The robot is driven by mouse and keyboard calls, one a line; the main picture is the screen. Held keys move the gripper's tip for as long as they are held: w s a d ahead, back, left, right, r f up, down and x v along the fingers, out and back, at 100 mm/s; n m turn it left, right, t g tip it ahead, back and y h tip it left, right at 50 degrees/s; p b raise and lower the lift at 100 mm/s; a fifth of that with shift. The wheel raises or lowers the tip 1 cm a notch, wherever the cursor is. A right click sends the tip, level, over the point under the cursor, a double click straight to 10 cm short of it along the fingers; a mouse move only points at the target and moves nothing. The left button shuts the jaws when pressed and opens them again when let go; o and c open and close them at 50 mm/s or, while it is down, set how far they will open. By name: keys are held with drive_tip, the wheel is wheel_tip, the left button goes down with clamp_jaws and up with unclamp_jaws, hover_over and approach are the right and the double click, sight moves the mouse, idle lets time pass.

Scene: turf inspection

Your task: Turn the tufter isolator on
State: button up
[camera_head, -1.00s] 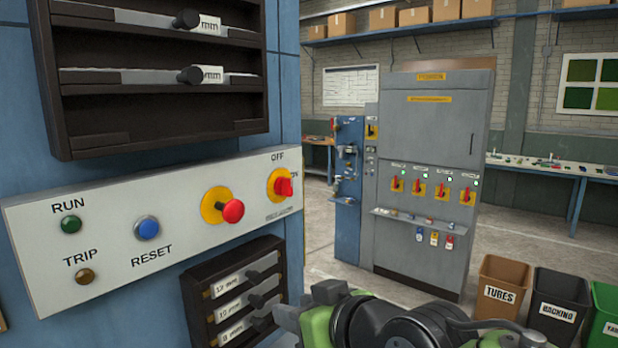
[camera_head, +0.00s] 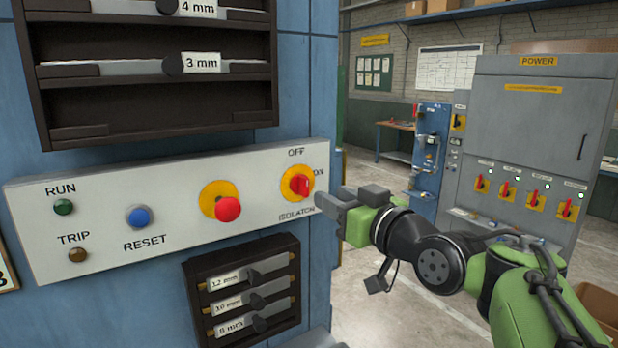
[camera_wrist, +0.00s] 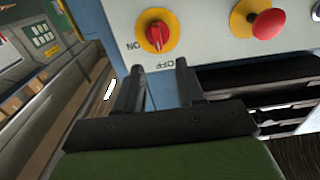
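The isolator (camera_head: 298,184) is a red rotary handle on a yellow disc at the right end of the white panel, with OFF above it and ON to its right. Its handle appears upright, lined up with OFF. It also shows at the top of the wrist view (camera_wrist: 157,31), where the labels are upside down. My gripper (camera_head: 345,196) is just right of the isolator in the head view. In the wrist view its two dark fingers (camera_wrist: 160,70) are apart with nothing between them, and the isolator lies beyond their tips, not touched.
A red mushroom button (camera_head: 228,208) on a yellow disc sits left of the isolator. A blue RESET button (camera_head: 138,217) is farther left. Dark racks stand above and below the panel (camera_head: 100,255). A grey POWER cabinet (camera_head: 530,120) stands behind at right.

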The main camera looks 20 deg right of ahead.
sight(307, 182)
drive_tip(key=p+x, duration=0.2)
drive_tip(key=x, duration=0.6)
drive_tip(key=shift+w, duration=0.7)
drive_tip(key=shift+s, duration=0.1)
clamp_jaws()
